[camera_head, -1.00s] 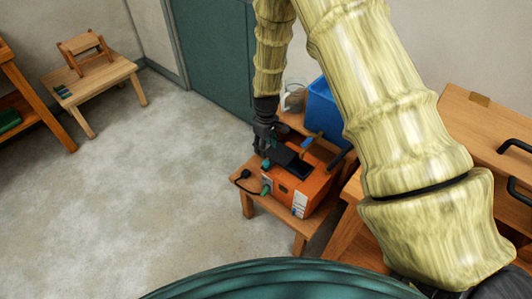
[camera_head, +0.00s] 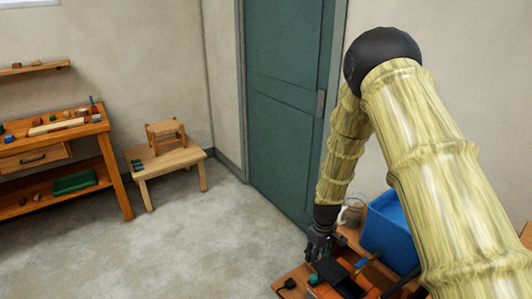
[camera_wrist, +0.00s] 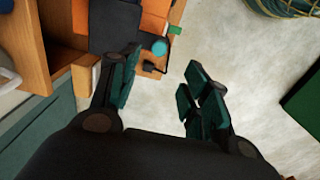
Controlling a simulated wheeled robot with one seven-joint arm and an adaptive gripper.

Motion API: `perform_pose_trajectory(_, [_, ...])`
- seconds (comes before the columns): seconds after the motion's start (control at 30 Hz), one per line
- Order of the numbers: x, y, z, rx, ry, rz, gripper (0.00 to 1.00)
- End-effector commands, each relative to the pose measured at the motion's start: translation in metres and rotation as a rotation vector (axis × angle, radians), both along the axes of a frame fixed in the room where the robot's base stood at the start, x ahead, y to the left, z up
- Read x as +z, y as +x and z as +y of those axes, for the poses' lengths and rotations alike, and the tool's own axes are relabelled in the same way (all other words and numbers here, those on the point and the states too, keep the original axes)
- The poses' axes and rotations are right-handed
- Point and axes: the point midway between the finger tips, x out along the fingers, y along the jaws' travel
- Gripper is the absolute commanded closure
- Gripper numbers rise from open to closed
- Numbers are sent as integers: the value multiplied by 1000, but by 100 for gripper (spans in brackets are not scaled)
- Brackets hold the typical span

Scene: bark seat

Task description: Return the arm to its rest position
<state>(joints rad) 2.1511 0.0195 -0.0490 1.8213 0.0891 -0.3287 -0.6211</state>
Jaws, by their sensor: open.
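My gripper (camera_head: 320,250) hangs at the end of my bamboo-like arm, pointing down above the left edge of the small wooden table at the lower right of the head view. In the wrist view its two dark teal-padded fingers (camera_wrist: 160,95) are spread apart with nothing between them. Beyond them are a teal round knob and pale floor. The orange box (camera_head: 322,291) with a dark top lies just below and beside my gripper; it shows partly in the wrist view (camera_wrist: 153,24). My arm reaches up and bends at a dark elbow.
A blue bin (camera_head: 393,232) and a glass jar (camera_head: 352,212) stand right of my gripper. A green door (camera_head: 288,110) is behind it. A stool on a low table (camera_head: 166,160) and a workbench (camera_head: 55,135) are at left. Open floor (camera_head: 190,245) lies between.

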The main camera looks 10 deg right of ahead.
Motion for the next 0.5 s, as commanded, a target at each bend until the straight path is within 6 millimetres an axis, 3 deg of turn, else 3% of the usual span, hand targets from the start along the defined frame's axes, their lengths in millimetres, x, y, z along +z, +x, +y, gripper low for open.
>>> perform_pose_trajectory(0.17, [-46, -50, 2, -63, -7, 13, 53])
perform_pose_trajectory(0.3, [-93, -117, 4, -148, -15, 14, 53])
perform_pose_trajectory(0.5, [-139, -223, 11, -280, -19, 13, 53])
